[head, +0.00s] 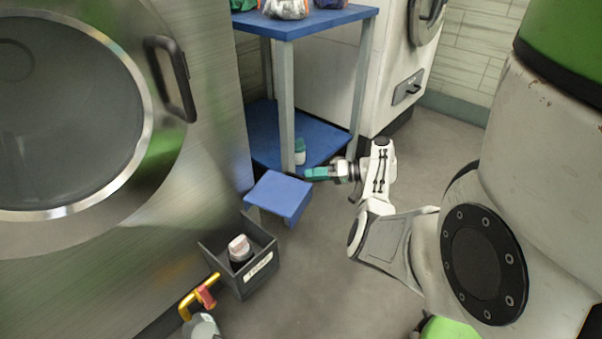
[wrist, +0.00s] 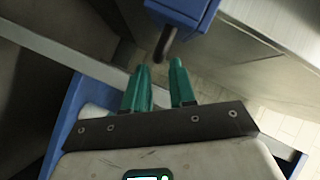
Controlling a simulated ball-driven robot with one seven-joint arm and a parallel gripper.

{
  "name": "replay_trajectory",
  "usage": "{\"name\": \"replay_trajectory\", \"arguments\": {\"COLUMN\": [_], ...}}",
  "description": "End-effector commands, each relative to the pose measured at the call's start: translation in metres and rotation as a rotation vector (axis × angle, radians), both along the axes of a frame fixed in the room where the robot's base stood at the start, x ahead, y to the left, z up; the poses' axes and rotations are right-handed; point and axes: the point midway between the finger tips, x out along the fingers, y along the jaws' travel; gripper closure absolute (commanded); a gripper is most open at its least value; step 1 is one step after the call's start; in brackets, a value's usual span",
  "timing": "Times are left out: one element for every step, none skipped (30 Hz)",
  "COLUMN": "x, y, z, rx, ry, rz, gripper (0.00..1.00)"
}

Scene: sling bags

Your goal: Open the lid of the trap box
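I take the blue-topped box (head: 280,193), low beside the steel machine, to be the trap box, though no label on it is readable. Its blue top looks flat and shut. In the wrist view a blue piece (wrist: 186,10) shows ahead with a dark curved handle (wrist: 165,42) below it. My gripper (head: 312,174) has teal fingers and is just right of and above the blue top's far right edge. In the wrist view the gripper (wrist: 160,72) is open, with an empty gap between the fingertips, just short of the handle. Whether they touch cannot be told.
A dark open bin (head: 268,270) holding a pale item (head: 240,248) stands in front of the blue box. A blue shelf rack (head: 318,22) with metal legs is behind, a white bottle (head: 299,152) on its lower shelf. The steel machine (head: 205,190) blocks the left. Floor is clear to the right.

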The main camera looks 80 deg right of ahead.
Motion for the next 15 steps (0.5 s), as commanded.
{"name": "replay_trajectory", "arguments": {"x": [-0.01, -0.015, -0.021, -0.026, -0.029, -0.033, -0.036, -0.039, -0.041, -0.042, -0.043, -0.044, -0.044, -0.044, -0.044], "y": [-0.002, -0.002, -0.002, -0.003, -0.003, -0.003, -0.003, -0.004, -0.003, -0.003, -0.003, -0.003, -0.003, -0.003, -0.003], "z": [0.005, 0.006, 0.007, 0.007, 0.008, 0.008, 0.009, 0.009, 0.009, 0.009, 0.009, 0.009, 0.009, 0.009, 0.009], "rx": [0.0, 0.001, 0.002, 0.002, 0.001, 0.001, 0.001, 0.001, 0.001, 0.001, 0.002, 0.002, 0.002, 0.002, 0.002], "ry": [-0.001, -0.001, -0.001, -0.001, 0.0, 0.0, 0.001, 0.001, 0.001, 0.0, 0.001, 0.001, 0.001, 0.001, 0.001], "rz": [-0.003, -0.002, -0.002, -0.002, 0.0, 0.0, -0.001, 0.0, 0.001, 0.002, 0.003, 0.003, 0.003, 0.003, 0.003], "gripper": [0.75, 0.75, 0.75, 0.75, 0.75, 0.75, 0.75, 0.75, 0.75, 0.75, 0.75, 0.75, 0.75, 0.75, 0.75]}}
